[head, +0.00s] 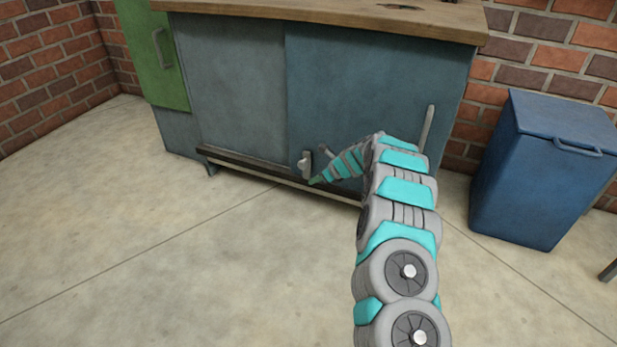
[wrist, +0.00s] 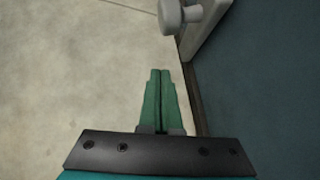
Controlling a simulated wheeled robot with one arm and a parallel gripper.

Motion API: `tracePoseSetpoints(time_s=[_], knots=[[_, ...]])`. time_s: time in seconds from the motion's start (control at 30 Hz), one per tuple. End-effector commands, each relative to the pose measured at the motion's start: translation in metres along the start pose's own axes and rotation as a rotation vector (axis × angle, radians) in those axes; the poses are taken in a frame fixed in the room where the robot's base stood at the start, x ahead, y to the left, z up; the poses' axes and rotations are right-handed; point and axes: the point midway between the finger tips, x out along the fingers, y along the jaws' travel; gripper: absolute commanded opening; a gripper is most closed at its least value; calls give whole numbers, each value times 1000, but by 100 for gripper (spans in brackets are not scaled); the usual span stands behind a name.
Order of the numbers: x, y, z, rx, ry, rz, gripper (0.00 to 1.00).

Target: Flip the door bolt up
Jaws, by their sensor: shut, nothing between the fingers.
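The door bolt (head: 306,164) is a light grey piece low on the blue-grey cabinet door (head: 375,85), near the door's lower left corner. In the wrist view the bolt's rounded knob (wrist: 172,15) and its plate (wrist: 205,28) show at the top edge, partly cut off. My gripper (head: 315,182) is just below the bolt in the head view, close to the cabinet's bottom edge. Its green fingers (wrist: 160,72) are shut together with nothing between them. They point toward the bolt and a gap shows between the tips and the knob.
A dark rail (head: 245,168) runs along the cabinet's base. A long upright handle (head: 427,130) is on the door's right. A green cabinet door (head: 150,55) is at the left, and a blue lidded bin (head: 540,170) stands right. The concrete floor (head: 150,230) is clear in front.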

Motion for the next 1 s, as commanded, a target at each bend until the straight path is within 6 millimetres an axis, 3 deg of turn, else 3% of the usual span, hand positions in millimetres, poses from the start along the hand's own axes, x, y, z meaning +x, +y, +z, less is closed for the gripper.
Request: tracePoseSetpoints(time_s=[0.03, 0.3, 0.5, 1.0], knots=[[-15, -2, 7, 0, -7, -4, 0], [-61, -2, 6, 0, -5, -6, 0], [-82, -1, 4, 0, -3, -4, 0], [-90, -1, 4, -1, -2, -4, 0]])
